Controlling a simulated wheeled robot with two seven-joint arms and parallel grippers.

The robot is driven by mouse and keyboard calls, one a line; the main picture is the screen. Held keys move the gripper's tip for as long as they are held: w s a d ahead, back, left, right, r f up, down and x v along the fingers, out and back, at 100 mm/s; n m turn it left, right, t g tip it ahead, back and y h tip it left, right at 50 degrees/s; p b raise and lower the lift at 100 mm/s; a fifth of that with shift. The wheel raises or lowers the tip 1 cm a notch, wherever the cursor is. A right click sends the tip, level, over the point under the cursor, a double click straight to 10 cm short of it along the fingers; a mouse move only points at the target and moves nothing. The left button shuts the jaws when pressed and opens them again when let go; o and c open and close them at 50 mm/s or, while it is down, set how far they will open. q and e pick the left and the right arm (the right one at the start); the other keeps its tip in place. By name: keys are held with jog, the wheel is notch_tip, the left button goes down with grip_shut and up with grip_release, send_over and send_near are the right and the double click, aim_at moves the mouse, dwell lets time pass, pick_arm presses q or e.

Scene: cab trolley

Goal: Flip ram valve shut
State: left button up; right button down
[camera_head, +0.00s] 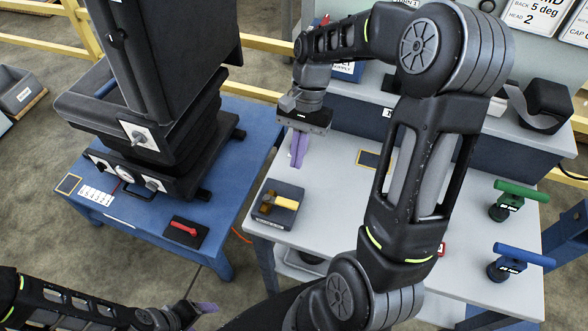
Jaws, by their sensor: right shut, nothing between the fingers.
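A valve with a brass body and a yellow lever (285,202) sits on a dark square block (268,213) at the left front of the white table; it looks like the ram valve, though no label on it is readable. The lever points to the right. My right gripper (298,150) hangs fingers down over the white table, behind and above the valve, apart from it. Its purple fingers are together and empty. My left gripper (204,307) is low at the bottom edge, far from the valve; its fingers are partly hidden.
A red lever on a black base (187,232) lies on the blue table (225,175) at left, beside a black seat unit (160,110). Green (521,191) and blue (524,255) T-handles stand on the white table (335,215) at right. My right arm crosses its middle.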

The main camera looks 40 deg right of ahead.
jog(key=s+v, duration=0.1)
jog(key=v, duration=0.5)
jog(key=shift+w+a+r, duration=0.15)
jog(key=shift+w+r, duration=0.15)
jog(key=shift+w, duration=0.05)
jog(key=shift+f, duration=0.1)
